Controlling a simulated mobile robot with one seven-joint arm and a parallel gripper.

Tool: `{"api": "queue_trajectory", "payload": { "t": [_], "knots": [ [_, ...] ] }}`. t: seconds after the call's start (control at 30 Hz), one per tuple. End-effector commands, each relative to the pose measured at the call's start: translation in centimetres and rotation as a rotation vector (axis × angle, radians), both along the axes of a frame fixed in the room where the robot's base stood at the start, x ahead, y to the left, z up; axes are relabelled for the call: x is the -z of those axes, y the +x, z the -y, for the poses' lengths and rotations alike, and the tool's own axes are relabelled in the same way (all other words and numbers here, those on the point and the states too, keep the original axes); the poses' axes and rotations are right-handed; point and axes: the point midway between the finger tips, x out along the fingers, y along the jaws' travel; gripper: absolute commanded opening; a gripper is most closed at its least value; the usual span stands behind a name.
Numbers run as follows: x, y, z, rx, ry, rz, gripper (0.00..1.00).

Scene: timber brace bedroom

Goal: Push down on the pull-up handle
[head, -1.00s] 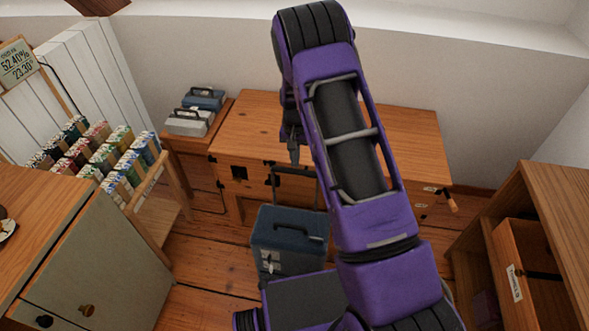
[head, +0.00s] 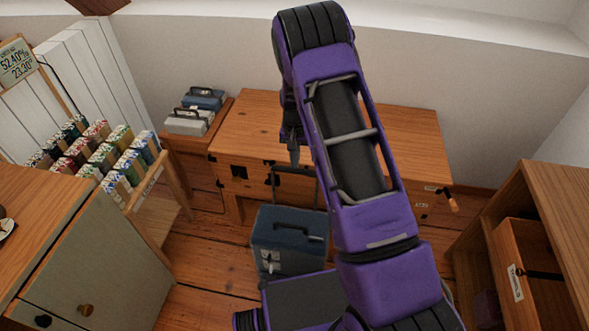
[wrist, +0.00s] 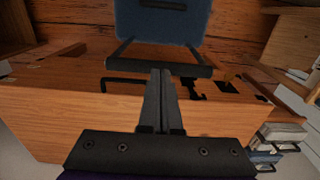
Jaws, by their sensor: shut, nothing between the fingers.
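A blue case (head: 288,240) stands on the floor in front of the wooden desk, with a dark pull-up handle (head: 296,171) raised above its top. In the wrist view the blue case (wrist: 160,22) is at the top, and the handle's crossbar (wrist: 190,70) runs across the middle. My gripper (head: 293,157) points down, shut and empty, at the crossbar. In the wrist view its fingertips (wrist: 161,72) overlap the middle of the bar. I cannot tell whether they touch it. My arm hides part of the desk behind.
The wooden desk (head: 250,125) is close behind the handle. A cabinet (head: 95,265) is front left; an open drawer unit (head: 560,200) is right. Bare floor (head: 205,265) lies left of the case.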

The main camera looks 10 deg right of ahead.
Motion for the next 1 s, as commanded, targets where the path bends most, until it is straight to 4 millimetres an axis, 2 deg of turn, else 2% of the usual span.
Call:
{"api": "queue_trajectory", "payload": {
  "t": [0.53,1.0],
  "knots": [
    [1.2,0.0,0.0,0.000,0.000,0.000,0.00],
    [1.1,0.0,0.0,0.000,0.000,0.000,0.00]
  ]
}}
